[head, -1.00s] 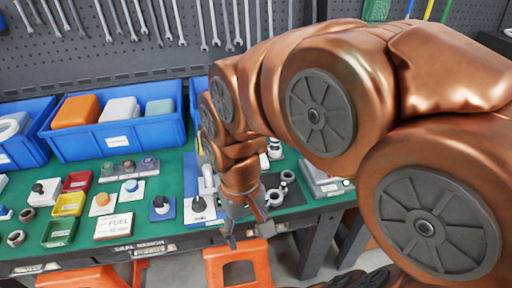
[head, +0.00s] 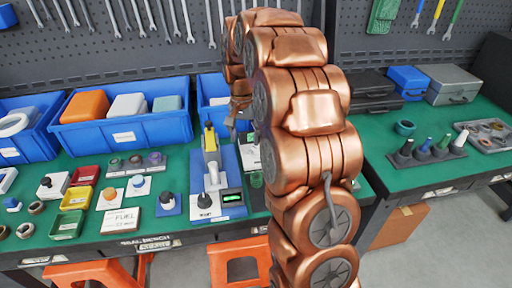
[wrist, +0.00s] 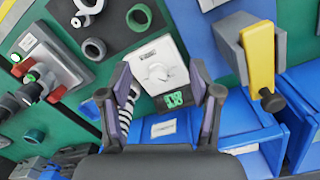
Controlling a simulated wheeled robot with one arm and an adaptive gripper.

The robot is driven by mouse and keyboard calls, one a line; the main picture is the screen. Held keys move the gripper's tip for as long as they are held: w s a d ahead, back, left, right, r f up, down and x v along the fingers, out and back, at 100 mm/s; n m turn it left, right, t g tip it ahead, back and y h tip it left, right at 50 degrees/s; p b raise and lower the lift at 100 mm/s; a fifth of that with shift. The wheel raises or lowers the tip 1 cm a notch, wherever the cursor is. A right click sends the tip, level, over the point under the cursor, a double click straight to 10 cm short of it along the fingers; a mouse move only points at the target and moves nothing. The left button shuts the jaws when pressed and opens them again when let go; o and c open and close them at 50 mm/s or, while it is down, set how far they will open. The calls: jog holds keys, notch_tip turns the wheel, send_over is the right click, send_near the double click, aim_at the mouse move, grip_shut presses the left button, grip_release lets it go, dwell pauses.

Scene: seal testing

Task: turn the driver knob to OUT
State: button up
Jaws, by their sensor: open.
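A white panel with a round white dial knob (wrist: 157,72) shows in the wrist view, with small markings around it; I take it as the driver knob, but its label is too small to read. A black display with green digits (wrist: 175,100) adjoins it. My gripper (wrist: 159,112) is open, its two dark fingers apart on either side of the panel's lower part. Nothing is seen between them in contact. In the head view my gripper (head: 234,122) is above the back of the bench, partly hidden by my arm, which also hides most of the panel.
A yellow and grey press (wrist: 262,62) with a black knob stands right of the panel in the wrist view. Blue bins (head: 120,140) line the back of the bench. A black-and-white striped coil (wrist: 127,108) is close to the left finger. Rings and fittings lie nearby.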

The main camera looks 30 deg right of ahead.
jog(key=m, duration=0.2)
send_over(256, 149)
jog(key=f, duration=0.3)
jog(key=shift+a+f, duration=0.15)
jog(key=shift+a, duration=0.25)
jog(key=shift+w+d+f, duration=0.15)
jog(key=shift+d+f, duration=0.1)
jog(key=shift+d, duration=0.1)
jog(key=shift+f+p, duration=1.15)
jog(key=shift+f, duration=2.7)
jog(key=shift+c, duration=0.3)
jog(key=c, duration=1.1)
